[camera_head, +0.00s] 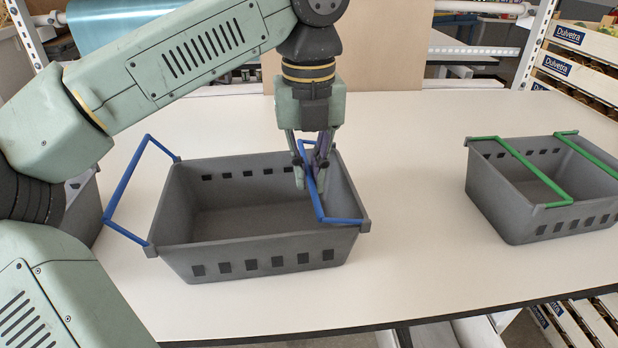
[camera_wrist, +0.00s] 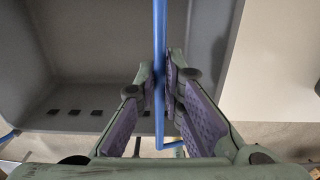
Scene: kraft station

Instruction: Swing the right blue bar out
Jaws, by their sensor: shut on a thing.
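The grey crate with blue bars (camera_head: 262,250) stands on the white table, empty as far as I see. Its right blue bar (camera_head: 314,191) lies inward, over the crate's right end inside the right wall. My gripper (camera_head: 311,185) is over that end, shut on the right blue bar. In the wrist view the bar (camera_wrist: 160,50) runs upright between the purple finger pads of my gripper (camera_wrist: 165,92). The left blue bar (camera_head: 122,184) is swung out past the crate's left wall, clear of the opening.
A second grey crate with green bars (camera_head: 540,200) stands at the right of the table (camera_head: 415,230); its bars lie inward over the opening. Another grey crate (camera_head: 84,208) is partly hidden at the left behind my arm. The table between the blue-barred and green-barred crates is clear.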

